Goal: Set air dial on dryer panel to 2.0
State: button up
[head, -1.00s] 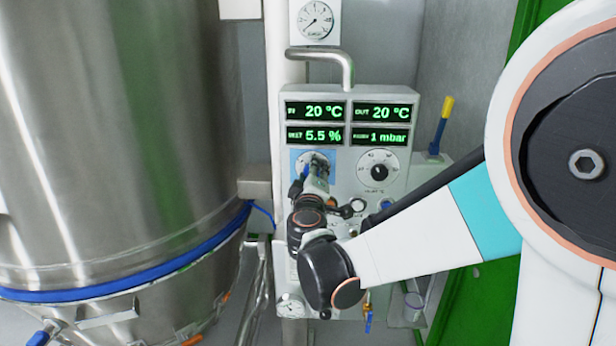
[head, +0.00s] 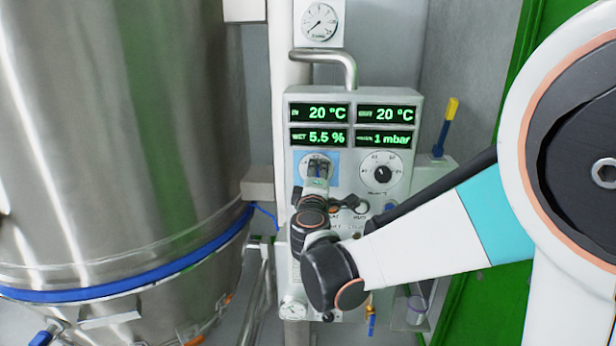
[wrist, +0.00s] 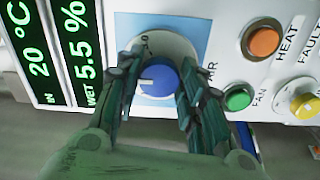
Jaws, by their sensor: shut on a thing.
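The dryer panel (head: 352,96) is a pale box with green displays. Its air dial (wrist: 158,76) is a blue knob on a round pale scale over a light blue square. In the wrist view, a white mark on the knob's face points toward the left. Part of a scale figure shows beyond the knob; the rest of the scale is largely hidden by the fingers. My gripper (wrist: 158,67) has one finger on each side of the knob and is shut on it. In the head view my gripper (head: 317,170) covers most of the dial.
Another dial (head: 382,173), with a black knob, is right of the gripper. A large steel vessel (head: 120,130) fills the left. A pipe (head: 350,68) bends above the panel.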

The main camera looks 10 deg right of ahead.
jog(key=o, duration=1.1)
jog(key=shift+c, duration=0.2)
jog(key=shift+a, duration=0.1)
jog(key=v, duration=0.7)
jog(key=shift+s, duration=0.3)
